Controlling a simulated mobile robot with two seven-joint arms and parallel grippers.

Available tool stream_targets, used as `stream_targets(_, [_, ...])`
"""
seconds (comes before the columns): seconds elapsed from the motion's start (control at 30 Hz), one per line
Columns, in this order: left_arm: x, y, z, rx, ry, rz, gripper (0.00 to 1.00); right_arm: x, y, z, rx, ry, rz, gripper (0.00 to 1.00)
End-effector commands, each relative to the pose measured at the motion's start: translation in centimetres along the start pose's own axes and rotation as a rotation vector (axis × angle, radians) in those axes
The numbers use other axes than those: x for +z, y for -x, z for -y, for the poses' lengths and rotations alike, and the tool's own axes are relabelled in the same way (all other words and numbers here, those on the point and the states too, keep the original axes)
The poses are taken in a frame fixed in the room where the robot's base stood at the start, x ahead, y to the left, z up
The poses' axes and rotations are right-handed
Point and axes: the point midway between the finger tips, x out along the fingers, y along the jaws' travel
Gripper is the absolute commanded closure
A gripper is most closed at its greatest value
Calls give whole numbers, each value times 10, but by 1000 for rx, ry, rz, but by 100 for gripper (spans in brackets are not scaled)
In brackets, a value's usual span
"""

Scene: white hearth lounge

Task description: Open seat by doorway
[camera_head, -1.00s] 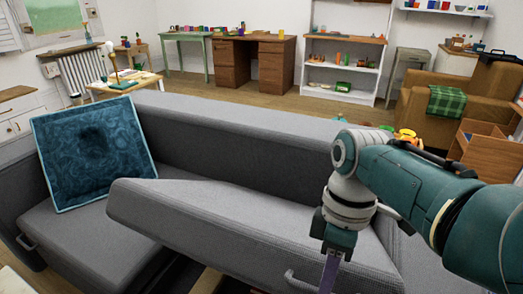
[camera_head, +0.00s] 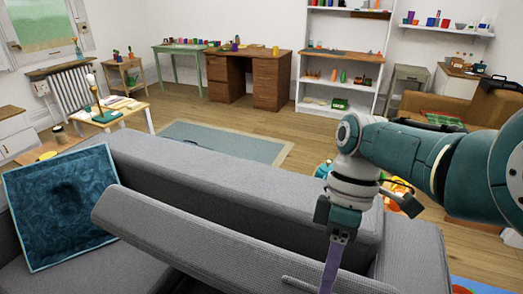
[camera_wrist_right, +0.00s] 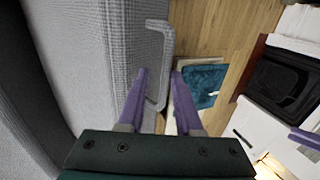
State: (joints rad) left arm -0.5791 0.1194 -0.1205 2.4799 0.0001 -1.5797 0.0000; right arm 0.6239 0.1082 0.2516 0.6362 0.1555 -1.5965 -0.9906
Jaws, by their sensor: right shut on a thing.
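The grey sofa (camera_head: 245,185) fills the front of the head view. Its hinged seat section (camera_head: 185,240) is tilted up, with a dark gap showing below its edge at the left. A light metal handle (camera_wrist_right: 165,45) is fixed to the seat's edge; in the head view only part of the handle (camera_head: 298,286) shows at the bottom. My right gripper (camera_wrist_right: 158,80) has its purple fingers on either side of the handle and is shut on it. In the head view my right gripper (camera_head: 328,280) points down at the seat edge, its tips cut off. My left gripper is not in view.
A blue patterned cushion (camera_head: 62,205) leans on the sofa's left part. Behind the sofa are a rug (camera_head: 225,140), a small table (camera_head: 120,110), a wooden desk (camera_head: 250,80) and white shelves (camera_head: 340,60). A brown armchair (camera_head: 480,108) stands at the right. Open floor lies behind the sofa.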

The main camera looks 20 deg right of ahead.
Motion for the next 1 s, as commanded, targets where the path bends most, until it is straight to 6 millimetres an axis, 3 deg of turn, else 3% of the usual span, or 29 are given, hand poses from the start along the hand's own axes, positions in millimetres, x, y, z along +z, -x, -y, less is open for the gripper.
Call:
stream_targets(0.03, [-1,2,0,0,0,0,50,2,6,-14,57,-6,-4,100])
stream_targets(0.53, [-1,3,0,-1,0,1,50,3,5,-14,56,-7,-3,100])
stream_targets(0.57, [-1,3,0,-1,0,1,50,3,5,-14,56,-7,-3,63])
stream_targets(0.63, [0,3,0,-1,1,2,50,3,5,-14,56,-7,-3,55])
stream_targets(0.87, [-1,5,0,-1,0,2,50,4,7,-13,53,-9,-2,54])
stream_targets(1.0, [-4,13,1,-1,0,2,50,4,27,-12,52,-8,-2,54])
